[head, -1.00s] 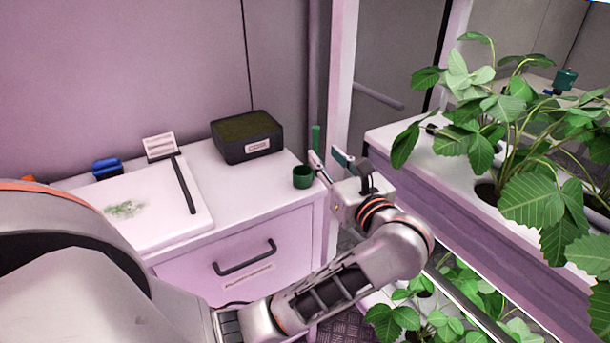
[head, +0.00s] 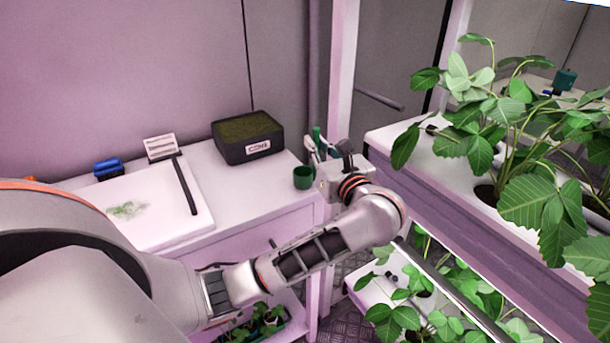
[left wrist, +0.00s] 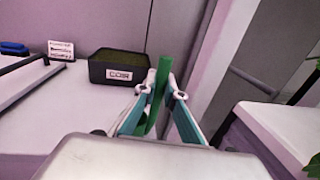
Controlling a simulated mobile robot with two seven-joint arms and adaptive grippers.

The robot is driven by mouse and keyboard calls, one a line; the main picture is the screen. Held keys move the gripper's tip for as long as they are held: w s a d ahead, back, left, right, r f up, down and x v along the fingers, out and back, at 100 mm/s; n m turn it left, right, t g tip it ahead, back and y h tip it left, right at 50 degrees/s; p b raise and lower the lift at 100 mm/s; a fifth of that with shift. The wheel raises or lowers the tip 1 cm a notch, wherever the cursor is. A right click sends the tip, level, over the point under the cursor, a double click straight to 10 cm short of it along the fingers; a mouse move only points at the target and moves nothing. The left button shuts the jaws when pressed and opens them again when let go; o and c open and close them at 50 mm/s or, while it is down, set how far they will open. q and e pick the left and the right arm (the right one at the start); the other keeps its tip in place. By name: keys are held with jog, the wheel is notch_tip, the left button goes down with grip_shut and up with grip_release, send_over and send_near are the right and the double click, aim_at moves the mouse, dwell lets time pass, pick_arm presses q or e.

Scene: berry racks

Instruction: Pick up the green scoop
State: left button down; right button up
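The green scoop shows as an upright green handle (head: 316,133) near the right end of the white counter, with a dark green cup (head: 303,178) beside it. I cannot tell whether handle and cup are joined. In the left wrist view the handle (left wrist: 163,75) stands between the two fingers and rises past their tips. My left gripper (head: 321,145) is open around the handle, with a small gap at the tips (left wrist: 164,94). The lower part of the scoop is hidden behind the gripper. My right gripper is not in view.
A black coir box (head: 248,138) stands left of the scoop on the counter (head: 240,190). A white tray (head: 160,215) with a black bar lies further left. A post (head: 341,80) rises close behind the gripper. A plant rack (head: 450,190) fills the right side.

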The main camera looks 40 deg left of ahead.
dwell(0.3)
pick_arm(q)
jog(key=shift+r, duration=0.5)
notch_tip(320, 180, up, 19)
jog(key=p, duration=0.1)
jog(key=shift+p, duration=0.35)
